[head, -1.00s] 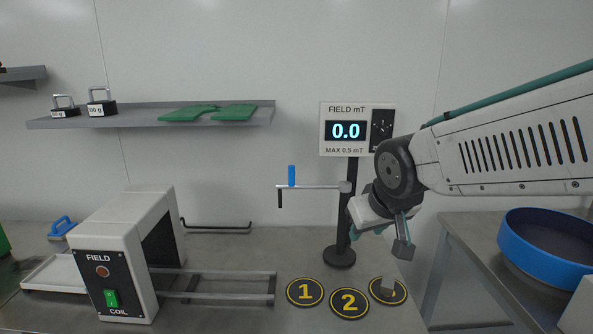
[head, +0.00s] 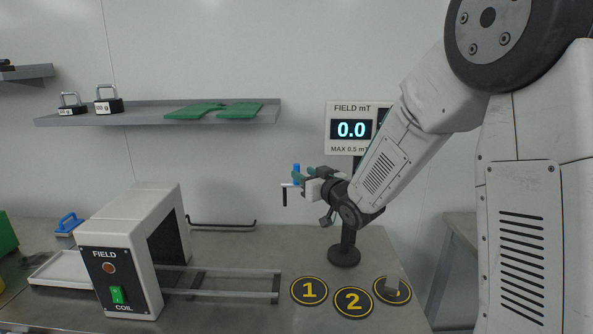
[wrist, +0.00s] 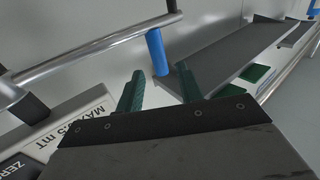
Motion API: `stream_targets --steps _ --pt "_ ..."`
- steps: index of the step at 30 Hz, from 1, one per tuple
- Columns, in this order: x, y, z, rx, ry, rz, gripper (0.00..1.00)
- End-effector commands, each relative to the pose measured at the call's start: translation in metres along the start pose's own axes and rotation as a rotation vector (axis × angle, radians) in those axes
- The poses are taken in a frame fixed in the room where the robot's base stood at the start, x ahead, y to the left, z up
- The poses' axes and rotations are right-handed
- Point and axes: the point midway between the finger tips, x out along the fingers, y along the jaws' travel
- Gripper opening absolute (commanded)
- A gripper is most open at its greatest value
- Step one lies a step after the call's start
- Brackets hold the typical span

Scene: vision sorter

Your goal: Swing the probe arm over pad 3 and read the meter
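The probe arm is a thin horizontal bar with a blue upright handle (head: 296,170) and a dark probe tip (head: 285,198) hanging at its left end. The handle also shows in the wrist view (wrist: 156,52), just beyond and between my fingertips. My gripper (head: 309,174) is open, right beside the handle, and hides most of the bar. I cannot tell whether a finger touches the handle.
Pad 1 (head: 310,291) and pad 2 (head: 353,302) lie left of pad 3. The stand's round base (head: 344,256) is behind them. A white field coil (head: 117,245) with a green switch and rails stands left. A shelf (head: 150,118) holds weights and green pieces.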

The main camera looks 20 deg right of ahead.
Motion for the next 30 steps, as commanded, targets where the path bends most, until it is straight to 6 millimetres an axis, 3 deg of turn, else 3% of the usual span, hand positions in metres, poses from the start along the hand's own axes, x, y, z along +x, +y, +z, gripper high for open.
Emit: stream_targets --steps 3,9,19,20,24,30 --pt "0.021 -0.001 0.0 0.0 0.0 -0.002 0.37" --pt "0.043 0.0 0.0 0.0 0.0 0.0 0.37" --pt "0.049 0.0 0.0 -0.001 -0.001 0.0 0.37" --pt "0.049 0.0 0.0 -0.001 -0.001 0.001 0.34" --pt "0.048 0.0 0.0 -0.001 -0.001 0.001 0.0" --pt "0.048 -0.003 0.0 -0.001 -0.001 -0.006 0.0"
